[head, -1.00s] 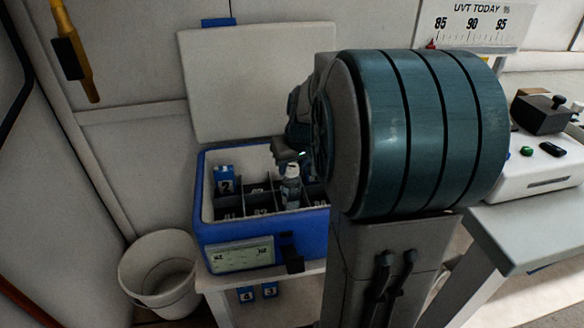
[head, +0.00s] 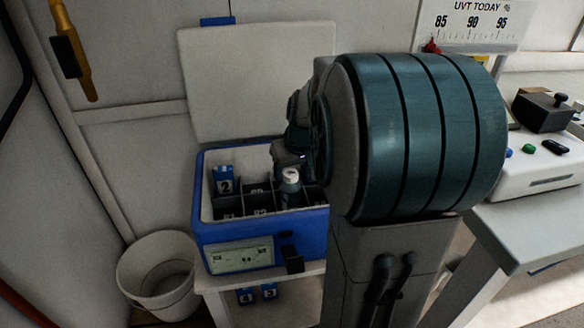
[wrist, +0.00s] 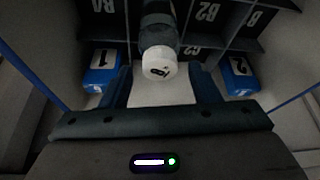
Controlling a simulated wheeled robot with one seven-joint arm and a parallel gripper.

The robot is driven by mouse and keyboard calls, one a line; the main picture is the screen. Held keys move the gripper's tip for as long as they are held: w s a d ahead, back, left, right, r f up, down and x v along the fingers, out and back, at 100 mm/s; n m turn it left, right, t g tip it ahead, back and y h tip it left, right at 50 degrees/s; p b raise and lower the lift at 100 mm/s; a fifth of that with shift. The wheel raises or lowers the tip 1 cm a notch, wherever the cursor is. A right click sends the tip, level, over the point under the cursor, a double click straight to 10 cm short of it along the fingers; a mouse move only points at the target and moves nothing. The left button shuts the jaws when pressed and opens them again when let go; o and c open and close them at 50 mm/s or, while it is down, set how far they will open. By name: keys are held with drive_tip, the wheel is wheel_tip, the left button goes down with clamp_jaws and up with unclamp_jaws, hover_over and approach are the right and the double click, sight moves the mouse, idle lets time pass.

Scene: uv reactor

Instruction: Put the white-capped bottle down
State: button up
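The white-capped bottle (head: 290,187) stands upright in a compartment of the blue box (head: 235,231), its lower part hidden by the dividers. In the wrist view its white cap (wrist: 160,63) has a dark mark on top and lies between the fingertips. My gripper (wrist: 161,72) is open, with a clear gap between each finger and the cap. In the head view my gripper shows only partly, just above and behind the bottle; my arm hides the box's right side.
Blue numbered blocks 1 (wrist: 102,72) and 2 (wrist: 239,76) sit in the box's corners. Dark dividers carry labels such as B2 and B4. The raised lid (head: 260,80) stands behind. A white bucket (head: 160,275) is on the floor at left; a bench (head: 530,230) is at right.

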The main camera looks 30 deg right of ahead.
drive_tip(key=shift+r+p, duration=0.45)
drive_tip(key=shift+r, duration=0.05)
drive_tip(key=p+v, duration=0.3)
drive_tip(key=v, duration=0.9)
drive_tip(key=shift+n+g+y, duration=0.3)
drive_tip(key=shift+n+g, duration=0.1)
drive_tip(key=shift+g, duration=0.5)
drive_tip(key=s+a+f, duration=0.2)
drive_tip(key=a, duration=0.1)
drive_tip(key=s+a+f, duration=0.2)
drive_tip(key=a, duration=0.1)
drive_tip(key=s+a+f, duration=0.1)
drive_tip(key=s+a, duration=0.2)
drive_tip(key=shift+f, duration=0.4)
drive_tip(key=s+a+f+g, duration=0.1)
drive_tip(key=s+a+f, duration=0.3)
drive_tip(key=s, duration=0.2)
drive_tip(key=shift+s+f, duration=0.35)
